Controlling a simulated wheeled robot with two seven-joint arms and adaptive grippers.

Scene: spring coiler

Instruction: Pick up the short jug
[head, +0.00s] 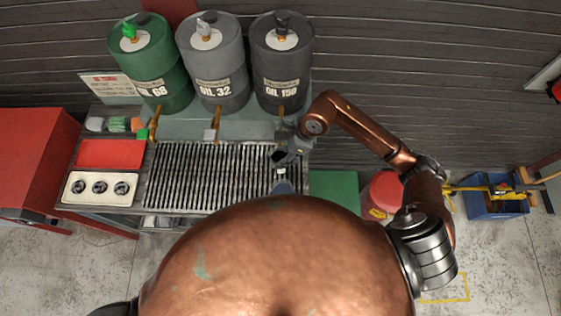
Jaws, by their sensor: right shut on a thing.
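My right arm reaches in from the right, and its gripper (287,157) is over the right end of the slatted grate (200,178), in front of the black drum. The gripper is shut on a small dark grey vessel (279,157), which seems to be the short jug. Its lower part and handle are hard to make out. A blue-grey piece (282,187) shows just below the gripper, partly cut off by my copper body; I cannot tell what it belongs to. My left gripper is not in view.
Green (150,65), grey (213,65) and black (282,65) oil drums with taps stand behind the grate. Left are a red tray (110,153), a panel with three round fittings (100,188) and a red cabinet (35,150). Right are a red container (381,195) and blue crate (495,208).

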